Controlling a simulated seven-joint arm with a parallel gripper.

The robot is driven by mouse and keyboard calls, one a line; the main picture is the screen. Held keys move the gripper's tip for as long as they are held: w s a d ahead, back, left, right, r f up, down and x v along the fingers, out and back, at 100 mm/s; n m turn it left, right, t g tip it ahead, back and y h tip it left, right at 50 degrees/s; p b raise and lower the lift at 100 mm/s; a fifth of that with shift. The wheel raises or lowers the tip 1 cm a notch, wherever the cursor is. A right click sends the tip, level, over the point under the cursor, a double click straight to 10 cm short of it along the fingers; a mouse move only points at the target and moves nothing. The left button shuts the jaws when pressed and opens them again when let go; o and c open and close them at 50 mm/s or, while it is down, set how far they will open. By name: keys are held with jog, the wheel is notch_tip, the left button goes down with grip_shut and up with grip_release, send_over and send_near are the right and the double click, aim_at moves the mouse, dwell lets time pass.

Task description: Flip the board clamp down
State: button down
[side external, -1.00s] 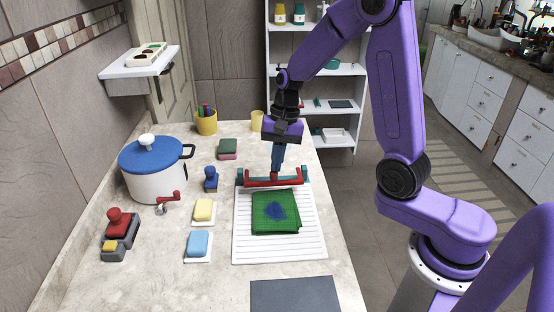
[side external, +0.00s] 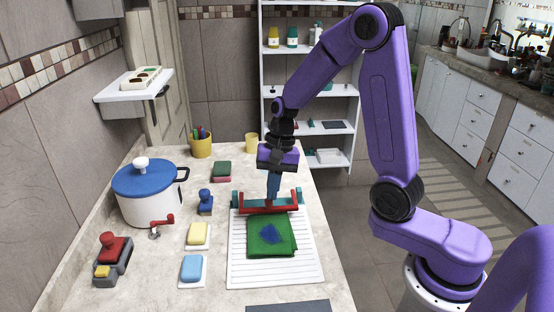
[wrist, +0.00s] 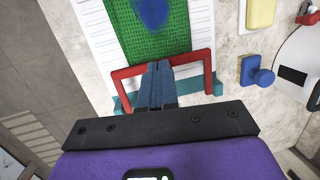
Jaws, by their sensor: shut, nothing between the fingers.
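The board clamp is a red U-shaped bar (side external: 284,209) on a teal hinge strip (side external: 236,197) at the far end of a white ribbed board (side external: 308,265). The red bar (wrist: 190,59) lies on the board side of the teal strip (wrist: 212,88), low over the board's end. I cannot tell whether it touches the board. A green cloth (side external: 285,228) with a blue patch lies on the board. My gripper (side external: 269,203) is shut and empty, pointing down. Its blue fingertips (wrist: 157,66) are at the middle of the red bar and hide part of it; contact is unclear.
A white pot with a blue lid (side external: 144,179) stands farther left.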

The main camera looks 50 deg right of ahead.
jog(key=s+a+v, duration=0.2)
jog(key=v, duration=1.1)
jog(key=s+a+f+n+h, duration=0.1)
jog(key=s+f+n, duration=0.2)
jog(key=s+n, duration=0.8)
jog(key=s+a+f+n+h, duration=0.1)
jog(key=s+a+f+n, duration=0.1)
jog(key=s+n, duration=0.8)
jog(key=shift+s+f+n, duration=0.4)
jog(key=shift+s+f, duration=0.5)
